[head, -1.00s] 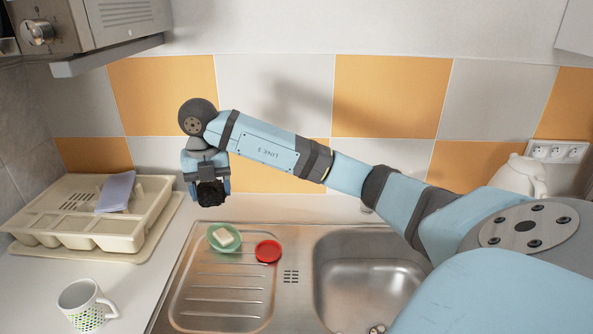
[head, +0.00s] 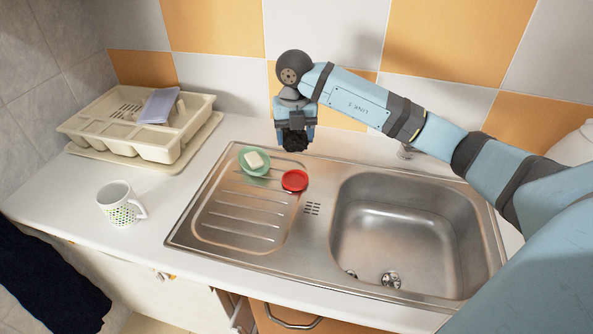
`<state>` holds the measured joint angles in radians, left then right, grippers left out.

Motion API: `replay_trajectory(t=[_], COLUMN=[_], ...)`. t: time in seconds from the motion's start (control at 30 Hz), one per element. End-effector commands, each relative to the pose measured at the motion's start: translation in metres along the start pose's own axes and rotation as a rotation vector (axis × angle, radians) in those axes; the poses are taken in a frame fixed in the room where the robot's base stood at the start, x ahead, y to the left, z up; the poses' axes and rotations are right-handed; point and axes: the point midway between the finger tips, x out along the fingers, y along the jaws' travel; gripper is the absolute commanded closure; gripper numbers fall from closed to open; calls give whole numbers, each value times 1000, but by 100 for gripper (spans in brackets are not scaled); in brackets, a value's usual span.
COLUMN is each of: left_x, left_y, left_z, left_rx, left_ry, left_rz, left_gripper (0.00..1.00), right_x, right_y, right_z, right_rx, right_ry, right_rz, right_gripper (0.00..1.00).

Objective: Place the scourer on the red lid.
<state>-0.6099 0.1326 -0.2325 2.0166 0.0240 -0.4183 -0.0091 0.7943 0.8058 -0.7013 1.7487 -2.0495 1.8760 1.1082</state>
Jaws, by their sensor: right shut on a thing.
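The dark scourer (head: 295,141) is held between the fingers of my right gripper (head: 295,138), which is shut on it. The gripper points down and is in the air near the back edge of the sink's drainboard. The red lid (head: 294,181) lies on the drainboard, below the scourer in the picture and apart from it. A green dish (head: 243,163) with a white soap bar (head: 254,160) on it is just left of the lid. My left gripper is not in view.
The steel sink basin (head: 405,235) is to the right, with the tap (head: 405,151) behind it, partly near my arm. A cream dish rack (head: 150,140) with a bluish cloth (head: 160,106) stands back left. A dotted white mug (head: 120,204) stands on the left counter. The ribbed drainboard front (head: 235,222) is clear.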

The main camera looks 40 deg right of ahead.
Motion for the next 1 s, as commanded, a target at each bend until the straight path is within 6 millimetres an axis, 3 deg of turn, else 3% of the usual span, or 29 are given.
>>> replay_trajectory(t=[0.1,0.3,0.53,0.77,1.0], left_x=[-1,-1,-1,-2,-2], left_y=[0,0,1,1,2], left_z=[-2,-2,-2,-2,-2], left_rx=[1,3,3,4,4], left_ry=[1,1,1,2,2], left_rz=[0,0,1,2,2], left_gripper=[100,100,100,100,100], right_x=[34,68,85,117,118], right_y=[0,0,0,0,0], right_z=[-1,0,-1,0,0], right_rx=[0,1,0,1,0], right_ry=[6,2,2,1,-1], right_rz=[-3,-2,-1,-1,0], right_gripper=[59,59,59,59,59])
